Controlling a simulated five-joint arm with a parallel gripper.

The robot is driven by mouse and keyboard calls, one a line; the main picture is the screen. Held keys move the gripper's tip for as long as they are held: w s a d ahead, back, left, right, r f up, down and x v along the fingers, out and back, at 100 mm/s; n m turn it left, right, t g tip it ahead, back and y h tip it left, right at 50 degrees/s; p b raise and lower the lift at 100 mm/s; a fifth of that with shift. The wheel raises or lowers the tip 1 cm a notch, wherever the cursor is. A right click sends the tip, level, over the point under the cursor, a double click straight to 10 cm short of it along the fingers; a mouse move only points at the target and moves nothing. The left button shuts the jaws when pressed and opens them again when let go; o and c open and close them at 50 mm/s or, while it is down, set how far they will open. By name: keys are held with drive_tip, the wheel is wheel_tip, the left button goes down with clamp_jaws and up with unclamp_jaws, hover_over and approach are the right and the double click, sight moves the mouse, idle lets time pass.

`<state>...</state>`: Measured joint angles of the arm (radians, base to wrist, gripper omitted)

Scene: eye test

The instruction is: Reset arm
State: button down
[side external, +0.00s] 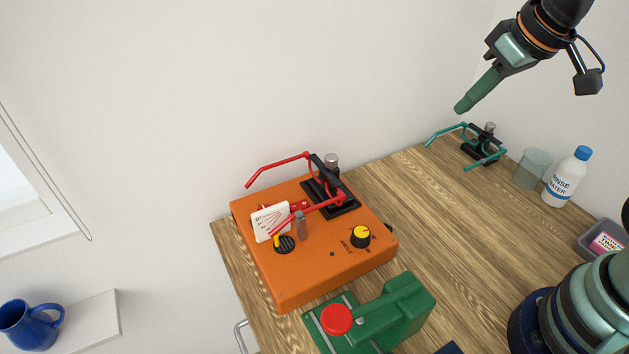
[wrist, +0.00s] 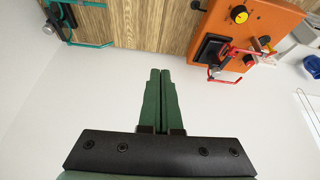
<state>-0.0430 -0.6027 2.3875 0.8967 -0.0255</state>
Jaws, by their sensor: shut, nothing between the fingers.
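My gripper (side external: 462,108) hangs high at the upper right of the side external view, its green fingers pointing down and to the left. In the wrist view the two green fingers (wrist: 160,74) lie side by side, shut with nothing between them. In the side external view the fingertips appear above a teal-armed clamp stand (side external: 482,146), with a visible gap. No object is in contact with the gripper.
An orange box (side external: 300,275) with a red-armed clamp (side external: 335,190) and yellow knob (side external: 361,235) stands on the wooden table (side external: 430,215). Nearby are a green device with a red button (side external: 400,310), a beaker (side external: 532,168), a rinse water bottle (side external: 567,178) and a clear container (side external: 602,240).

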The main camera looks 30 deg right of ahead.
drive_tip(key=shift+s+d+f+m, duration=0.2)
drive_tip(key=shift+s+d, duration=0.15)
drive_tip(key=shift+s, duration=0.25)
drive_tip(key=shift+s+d+f+m, duration=0.2)
drive_tip(key=shift+s+d, duration=0.1)
drive_tip(key=shift+s, duration=0.3)
